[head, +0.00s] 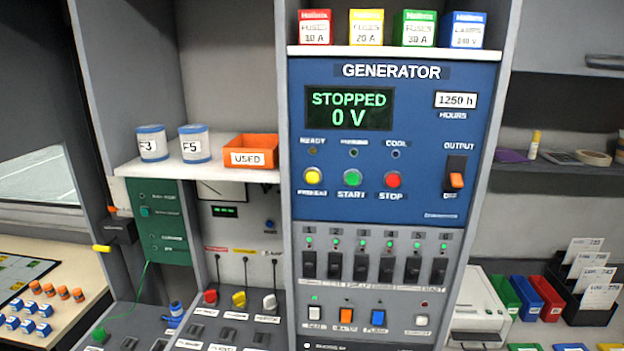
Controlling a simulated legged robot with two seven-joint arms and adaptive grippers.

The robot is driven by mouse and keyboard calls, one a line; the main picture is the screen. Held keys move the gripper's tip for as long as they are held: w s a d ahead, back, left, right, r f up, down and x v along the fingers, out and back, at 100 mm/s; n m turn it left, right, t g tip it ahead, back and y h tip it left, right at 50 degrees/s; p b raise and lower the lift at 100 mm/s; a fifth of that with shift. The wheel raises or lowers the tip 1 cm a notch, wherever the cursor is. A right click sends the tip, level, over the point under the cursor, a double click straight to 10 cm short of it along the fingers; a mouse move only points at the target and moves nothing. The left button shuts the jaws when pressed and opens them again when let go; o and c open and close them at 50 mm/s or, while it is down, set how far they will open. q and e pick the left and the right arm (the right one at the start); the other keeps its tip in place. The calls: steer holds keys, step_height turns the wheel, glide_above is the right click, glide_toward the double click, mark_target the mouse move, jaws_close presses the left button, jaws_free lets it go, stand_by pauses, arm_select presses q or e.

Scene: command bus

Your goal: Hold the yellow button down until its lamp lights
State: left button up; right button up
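The yellow button (313,176) is on the blue generator panel (420,195), at the left end of a row of three. Its label below appears to read PREHEAT. A small lamp (312,151) labelled READY sits just above it and looks dark. The green START button (352,177) and the red STOP button (393,180) are to its right. The display (349,108) reads STOPPED and 0 V. Neither of my grippers shows in the head view, and nothing covers the yellow button.
An orange output switch (456,181) is at the panel's right. Several black breakers (361,267) with green lamps are below. A shelf at left holds two cans (195,144) and an orange USED bin (250,149). Fuse boxes (366,27) stand above. The space before the panel is clear.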

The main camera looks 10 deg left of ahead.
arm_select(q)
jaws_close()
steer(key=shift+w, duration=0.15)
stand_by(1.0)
